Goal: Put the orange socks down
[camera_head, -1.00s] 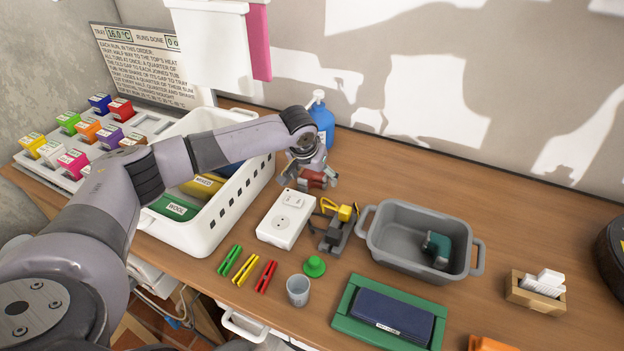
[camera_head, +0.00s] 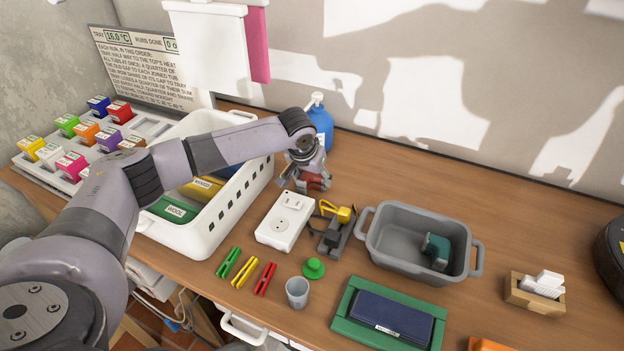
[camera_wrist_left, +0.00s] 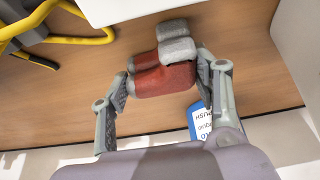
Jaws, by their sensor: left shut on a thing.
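My left gripper (camera_head: 308,182) is shut on a pair of rust-red socks with grey ends (camera_wrist_left: 165,75), the only sock-like thing in view. In the left wrist view its two fingers press on the socks from both sides. In the head view the socks (camera_head: 314,182) are partly hidden by the fingers. They are low over the wooden table (camera_head: 380,180), behind the white socket box (camera_head: 286,219) and in front of the blue pump bottle (camera_head: 321,124). I cannot tell if they touch the table. My right gripper is not in view.
A white basket (camera_head: 222,208) with labelled dividers stands left of the gripper. A yellow-and-grey tool (camera_head: 335,232) and a grey tub (camera_head: 405,245) stand to the right. Bare table lies behind the tub. Pegs and a cup (camera_head: 297,291) are near the front edge.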

